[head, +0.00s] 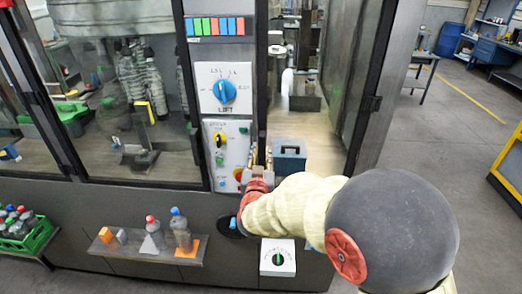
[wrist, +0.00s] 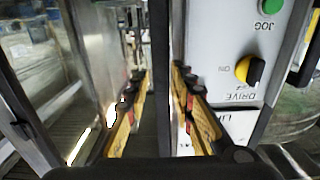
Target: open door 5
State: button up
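My gripper (head: 258,168) is at the lower right of the control panel, by the bottom of the right-hand opening, in the head view. In the wrist view its two yellow fingers with dark pads (wrist: 159,75) are spread apart. An upright grey frame edge (wrist: 158,40) shows between and beyond them; I cannot tell whether they touch it. A glazed door panel (head: 347,60) in a dark frame stands at the right of the machine. A glass panel (wrist: 90,50) also fills the left of the wrist view. No number 5 is readable, and my arm hides part of the lower frame.
The control panel carries a blue LIFT knob (head: 224,91) and a DRIVE switch (wrist: 250,70) close beside my fingers. A shelf with bottles (head: 150,245) juts out below. A green crate (head: 25,232) stands at the left.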

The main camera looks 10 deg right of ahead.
jog(key=shift+x, duration=1.15)
jog(key=shift+c, duration=1.1)
jog(key=c, duration=0.4)
grip_shut()
